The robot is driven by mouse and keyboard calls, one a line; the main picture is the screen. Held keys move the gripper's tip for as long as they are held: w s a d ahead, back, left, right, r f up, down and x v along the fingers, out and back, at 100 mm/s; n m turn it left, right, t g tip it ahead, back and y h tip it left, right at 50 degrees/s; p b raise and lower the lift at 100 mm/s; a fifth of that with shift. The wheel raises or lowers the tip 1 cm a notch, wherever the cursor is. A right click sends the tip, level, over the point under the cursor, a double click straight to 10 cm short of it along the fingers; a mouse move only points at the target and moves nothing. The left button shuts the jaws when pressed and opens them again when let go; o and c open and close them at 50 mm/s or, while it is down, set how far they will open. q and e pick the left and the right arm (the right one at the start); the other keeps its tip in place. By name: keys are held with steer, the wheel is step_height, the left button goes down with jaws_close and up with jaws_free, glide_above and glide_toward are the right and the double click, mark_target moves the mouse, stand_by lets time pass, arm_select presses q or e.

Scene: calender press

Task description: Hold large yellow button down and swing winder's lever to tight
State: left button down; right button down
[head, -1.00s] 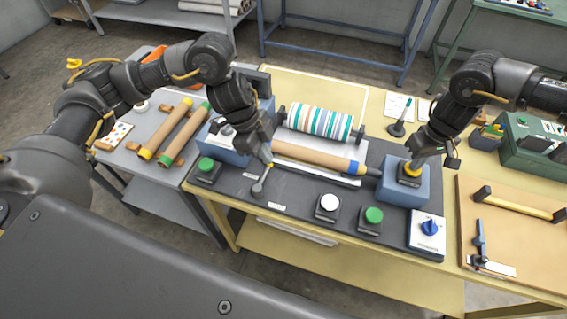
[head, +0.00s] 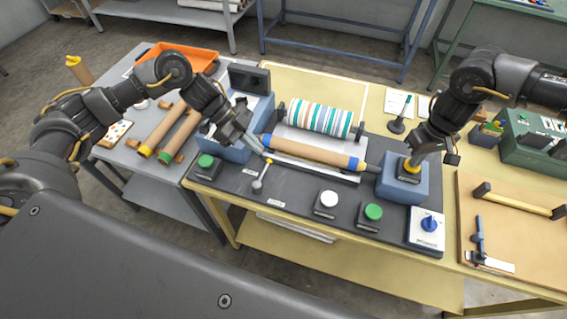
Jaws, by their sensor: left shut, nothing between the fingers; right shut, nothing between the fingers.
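The large yellow button (head: 412,168) sits on a black base on a blue box at the right end of the dark panel. My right gripper (head: 415,157) is shut, its tips on or just above the button; contact and how far it is pressed I cannot tell. The winder's lever (head: 262,174) is a grey arm with a yellow tip, pointing away from me across the panel. My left gripper (head: 263,152) is shut and empty, slanting in from the left with its tips just beyond the yellow tip; touching or apart I cannot tell.
Two small white labels lie near the lever, too small to read. A brown roll (head: 312,152) and a striped roll (head: 318,118) lie behind it. Green buttons (head: 206,161), a white button (head: 328,199) and a blue knob (head: 429,224) stand along the panel. An orange tray (head: 178,57) is back left.

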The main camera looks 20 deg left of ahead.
mark_target(266, 169)
arm_select(q)
steer(key=x, duration=0.9)
steer(key=shift+f, duration=0.15)
arm_select(e)
steer(key=shift+s+f, duration=0.2)
steer(key=shift+f, duration=0.1)
arm_select(q)
steer(key=shift+a+f, duration=0.3)
steer(key=shift+a, duration=0.25)
steer(key=shift+a+f, duration=0.25)
steer(key=shift+a, duration=0.3)
steer(key=shift+a+f, duration=0.15)
steer(key=shift+a, duration=0.45)
